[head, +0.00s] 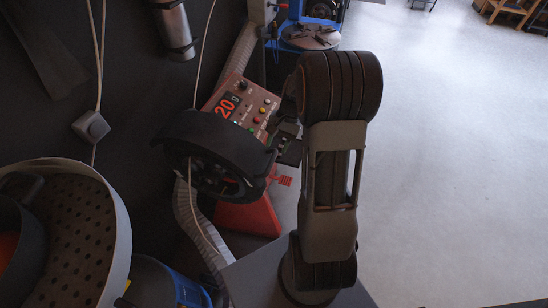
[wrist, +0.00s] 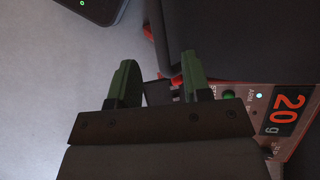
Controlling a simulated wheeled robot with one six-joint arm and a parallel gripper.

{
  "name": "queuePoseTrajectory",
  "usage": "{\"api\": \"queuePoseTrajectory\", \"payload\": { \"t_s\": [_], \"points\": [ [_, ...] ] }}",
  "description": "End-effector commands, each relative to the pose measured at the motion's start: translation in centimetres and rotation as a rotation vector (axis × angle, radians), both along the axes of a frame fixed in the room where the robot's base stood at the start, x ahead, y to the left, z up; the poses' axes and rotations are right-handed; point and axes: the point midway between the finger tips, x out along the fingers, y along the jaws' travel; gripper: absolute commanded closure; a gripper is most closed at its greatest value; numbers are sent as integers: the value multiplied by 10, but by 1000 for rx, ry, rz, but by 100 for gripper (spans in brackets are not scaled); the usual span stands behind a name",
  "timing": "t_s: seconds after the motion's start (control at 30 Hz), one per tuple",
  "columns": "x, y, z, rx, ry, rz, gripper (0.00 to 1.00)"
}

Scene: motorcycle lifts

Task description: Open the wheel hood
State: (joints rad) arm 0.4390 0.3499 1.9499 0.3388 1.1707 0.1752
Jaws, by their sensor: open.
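The wheel hood (head: 225,137) is a black curved cover over a dark wheel (head: 215,181) on the red balancing machine, left of centre in the head view. It looks lowered over the wheel. My gripper (head: 289,146) is at the hood's right end, partly hidden by my arm. In the wrist view my gripper (wrist: 158,58) has its two green fingers spread apart. The dark hood (wrist: 245,38) fills the upper right there, and its edge appears between and beyond the fingertips. I cannot tell whether the fingers touch it.
The control panel (head: 243,106) with a red "20" display stands behind the hood, and close to my fingers in the wrist view (wrist: 285,120). A perforated drum-like object (head: 75,225) is at lower left. A grey hose (head: 198,225) hangs below. Open floor (head: 450,160) lies right.

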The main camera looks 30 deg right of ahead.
Motion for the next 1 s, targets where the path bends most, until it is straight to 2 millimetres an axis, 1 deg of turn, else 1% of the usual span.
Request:
{"api": "queuePoseTrajectory", "payload": {
  "t_s": [0.03, 0.2, 0.4, 0.6, 0.83, 1.0],
  "points": [
    [-2, 4, -9, 1, 3, 1, 56],
    [-5, 14, -32, 1, 3, -1, 56],
    [-7, 21, -48, -1, 1, 0, 56],
    [-8, 22, -53, -1, -2, -2, 56],
    [-8, 23, -53, -1, -2, -2, 56],
    [-8, 23, -53, -2, -1, -1, 72]
  ]
}}
